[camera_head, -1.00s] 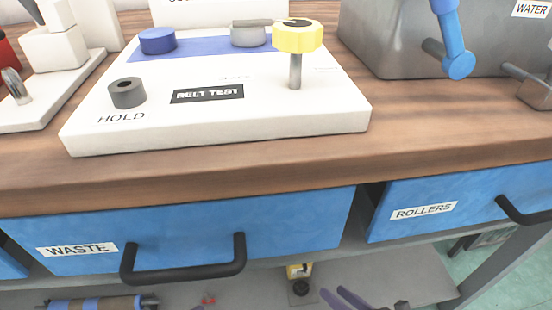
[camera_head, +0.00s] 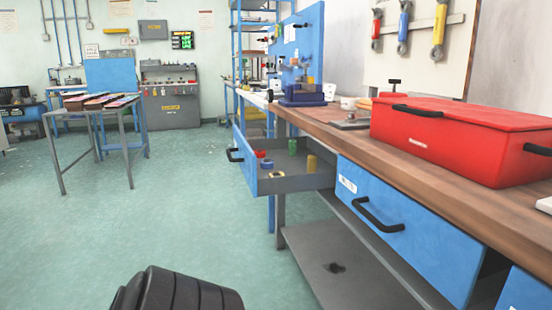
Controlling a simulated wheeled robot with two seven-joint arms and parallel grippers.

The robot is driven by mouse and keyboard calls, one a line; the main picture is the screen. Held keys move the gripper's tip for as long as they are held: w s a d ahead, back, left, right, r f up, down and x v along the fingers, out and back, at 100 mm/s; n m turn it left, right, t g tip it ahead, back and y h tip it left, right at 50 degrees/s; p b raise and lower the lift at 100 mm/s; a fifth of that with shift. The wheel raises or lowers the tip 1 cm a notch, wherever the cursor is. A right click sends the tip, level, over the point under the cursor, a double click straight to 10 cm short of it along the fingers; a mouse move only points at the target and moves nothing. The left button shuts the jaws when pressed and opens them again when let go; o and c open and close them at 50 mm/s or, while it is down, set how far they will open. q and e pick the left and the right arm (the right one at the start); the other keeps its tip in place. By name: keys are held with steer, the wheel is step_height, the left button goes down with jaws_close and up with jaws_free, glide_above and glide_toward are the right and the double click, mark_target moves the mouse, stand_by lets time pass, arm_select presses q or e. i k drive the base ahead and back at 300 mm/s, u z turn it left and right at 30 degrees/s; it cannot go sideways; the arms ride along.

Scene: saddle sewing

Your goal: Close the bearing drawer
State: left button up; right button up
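An open blue-fronted drawer (camera_head: 241,160) sticks out from the far part of the wooden workbench, left of the frame's middle. Neither of my grippers is in view.
A nearer blue drawer (camera_head: 410,240) looks shut under the workbench (camera_head: 425,165). A red toolbox (camera_head: 455,135) stands on top. A grey lower shelf (camera_head: 335,262) lies below. Open green floor (camera_head: 190,200) stretches left to a grey table (camera_head: 120,146). A black ribbed object (camera_head: 180,292), unidentified, is at the bottom edge.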

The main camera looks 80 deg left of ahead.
mark_target(296, 179)
steer(key=u, duration=0.25)
steer(key=k, duration=0.15)
steer(key=u, duration=2.3)
steer(key=k, duration=0.55)
steer(key=u, duration=0.35)
steer(key=i, duration=0.95)
steer(key=z, duration=0.8)
steer(key=i, duration=0.6)
steer(key=z, duration=0.7)
